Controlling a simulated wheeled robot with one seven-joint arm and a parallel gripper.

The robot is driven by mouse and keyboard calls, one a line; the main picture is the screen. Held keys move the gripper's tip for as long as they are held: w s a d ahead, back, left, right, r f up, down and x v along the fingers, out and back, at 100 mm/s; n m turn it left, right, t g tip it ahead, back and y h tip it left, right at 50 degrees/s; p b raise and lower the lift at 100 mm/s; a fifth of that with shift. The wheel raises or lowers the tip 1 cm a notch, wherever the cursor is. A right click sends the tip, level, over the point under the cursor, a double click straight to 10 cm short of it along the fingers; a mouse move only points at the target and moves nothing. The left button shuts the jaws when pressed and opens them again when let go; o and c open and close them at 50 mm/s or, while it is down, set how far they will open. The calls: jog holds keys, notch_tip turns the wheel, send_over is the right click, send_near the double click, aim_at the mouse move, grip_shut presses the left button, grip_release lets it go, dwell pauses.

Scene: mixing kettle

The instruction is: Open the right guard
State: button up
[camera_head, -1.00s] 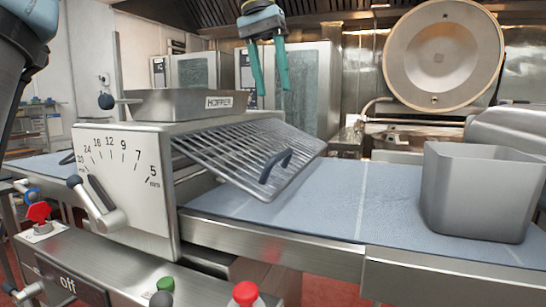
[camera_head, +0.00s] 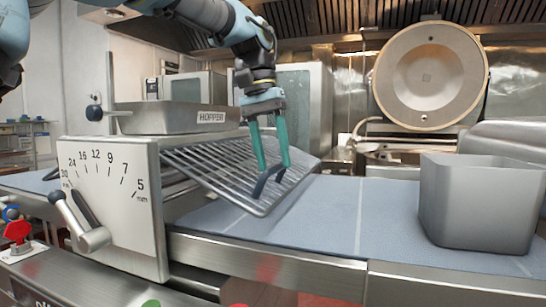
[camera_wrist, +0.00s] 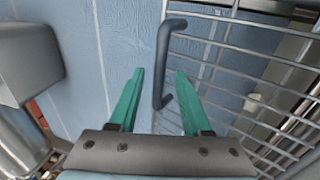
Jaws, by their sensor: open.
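The right guard (camera_head: 228,174) is a slanted wire grid on the right side of the dough sheeter, sloping down over the blue belt. Its dark bar handle (camera_head: 267,182) is near the lower edge. My gripper (camera_head: 272,168) points down at the handle with green fingers apart. In the wrist view the handle (camera_wrist: 163,62) runs between and beyond the fingertips of my gripper (camera_wrist: 158,78), nearer the right finger. The guard's wires (camera_wrist: 225,75) fill the right side there. I cannot tell whether a finger touches the handle.
A grey metal bin (camera_head: 480,205) stands on the blue belt (camera_head: 330,215) at the right. The hopper tray (camera_head: 170,118) and thickness dial (camera_head: 110,200) are left of the guard. A round kettle lid (camera_head: 430,76) stands behind. The belt's middle is clear.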

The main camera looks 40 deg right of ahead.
jog(key=shift+f, duration=0.15)
grip_shut()
dwell(0.4)
dwell(1.0)
